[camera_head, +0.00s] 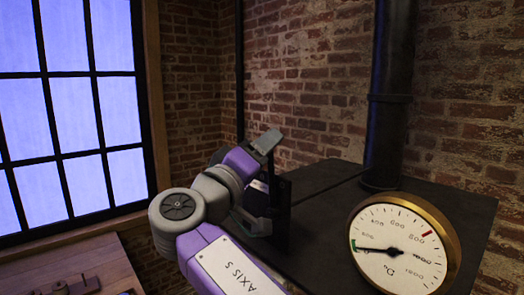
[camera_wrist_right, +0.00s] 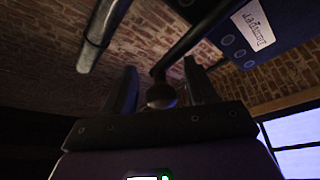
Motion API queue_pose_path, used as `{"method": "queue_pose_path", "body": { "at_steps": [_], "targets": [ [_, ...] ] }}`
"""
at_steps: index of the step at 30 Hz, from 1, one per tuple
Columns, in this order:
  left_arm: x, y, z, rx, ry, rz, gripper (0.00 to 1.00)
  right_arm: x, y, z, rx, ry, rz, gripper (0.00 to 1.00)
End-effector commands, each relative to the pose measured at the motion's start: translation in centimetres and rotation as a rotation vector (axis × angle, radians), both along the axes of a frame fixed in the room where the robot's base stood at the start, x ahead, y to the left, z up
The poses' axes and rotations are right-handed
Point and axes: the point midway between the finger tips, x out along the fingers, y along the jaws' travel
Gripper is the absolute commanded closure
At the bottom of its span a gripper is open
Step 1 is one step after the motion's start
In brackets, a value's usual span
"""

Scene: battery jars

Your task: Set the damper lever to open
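In the right wrist view, the damper lever is a dark rod (camera_wrist_right: 205,32) ending in a round ball knob (camera_wrist_right: 162,96). A dark plate with a white label reading "Damper" (camera_wrist_right: 253,25) is beside the rod. My right gripper (camera_wrist_right: 162,84) is open, with one finger on each side of the knob and a visible gap to each finger. In the head view my right gripper (camera_head: 279,195) is at the left edge of the black stove-like body (camera_head: 325,190), partly hidden by my wrist. I cannot clearly make out the lever there. My left gripper is not in view.
A brass-rimmed gauge (camera_head: 400,250) stands at the front right, close to my right arm. A dark vertical pipe (camera_head: 392,95) rises behind it. Brick walls and a window (camera_head: 75,110) are behind. A wooden bench (camera_head: 70,262) with small items is at lower left.

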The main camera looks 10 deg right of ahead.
Motion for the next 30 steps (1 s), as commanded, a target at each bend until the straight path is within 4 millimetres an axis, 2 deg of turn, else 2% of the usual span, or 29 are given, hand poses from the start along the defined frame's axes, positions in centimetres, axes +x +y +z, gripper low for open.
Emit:
{"method": "queue_pose_path", "body": {
  "at_steps": [8, 21, 30],
  "targets": [
    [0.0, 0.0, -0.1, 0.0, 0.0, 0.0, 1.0, -0.3, 0.3, 0.0, -0.002, -0.003, 0.003, 0.44],
    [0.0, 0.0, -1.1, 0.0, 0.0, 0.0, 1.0, -4.5, 4.8, -1.7, -0.002, -0.001, 0.004, 0.44],
    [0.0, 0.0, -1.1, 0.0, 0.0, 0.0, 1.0, -5.1, 5.3, -1.8, -0.002, -0.001, 0.001, 0.44]
  ]
}}
